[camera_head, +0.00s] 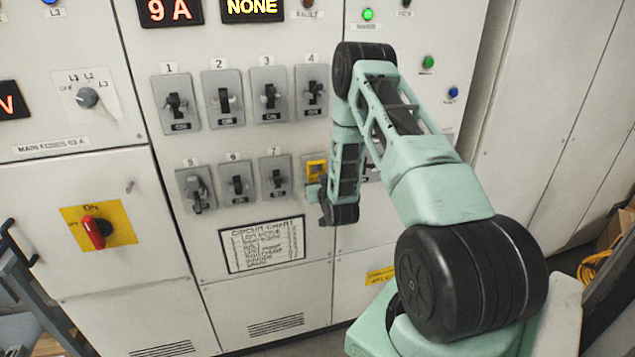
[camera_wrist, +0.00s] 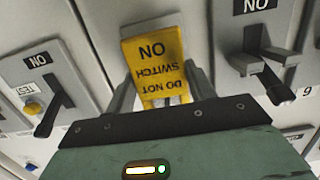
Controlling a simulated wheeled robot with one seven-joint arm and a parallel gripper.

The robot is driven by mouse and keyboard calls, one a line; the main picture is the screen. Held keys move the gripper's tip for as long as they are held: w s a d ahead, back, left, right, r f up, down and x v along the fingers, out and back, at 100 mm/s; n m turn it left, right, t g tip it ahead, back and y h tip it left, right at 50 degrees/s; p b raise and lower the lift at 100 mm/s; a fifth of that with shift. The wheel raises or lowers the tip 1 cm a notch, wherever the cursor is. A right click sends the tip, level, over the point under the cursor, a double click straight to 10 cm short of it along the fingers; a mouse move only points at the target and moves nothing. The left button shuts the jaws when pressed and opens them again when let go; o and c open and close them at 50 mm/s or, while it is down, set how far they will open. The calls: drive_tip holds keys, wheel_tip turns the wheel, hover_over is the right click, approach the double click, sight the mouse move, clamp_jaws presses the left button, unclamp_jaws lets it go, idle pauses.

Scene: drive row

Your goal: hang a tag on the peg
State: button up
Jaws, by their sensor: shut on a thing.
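A yellow tag (camera_wrist: 157,60) reads "DO NOT SWITCH ON" upside down in the wrist view. My gripper (camera_wrist: 161,88) is shut on it, with one finger at each side of its lower part. No peg shows near the tag.
Switches in two rows, such as switch 7 (camera_head: 274,178), stick out from the panel. A circuit chart (camera_head: 262,244) is below them. A red rotary handle (camera_head: 94,232) is on the left door. In the wrist view, switch levers (camera_wrist: 262,65) stand close to my gripper.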

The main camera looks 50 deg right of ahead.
drive_tip(key=o, duration=1)
drive_tip(key=shift+o, duration=0.2)
drive_tip(key=p+v, duration=0.1)
drive_tip(key=v, duration=1.6)
drive_tip(key=shift+s, duration=0.2)
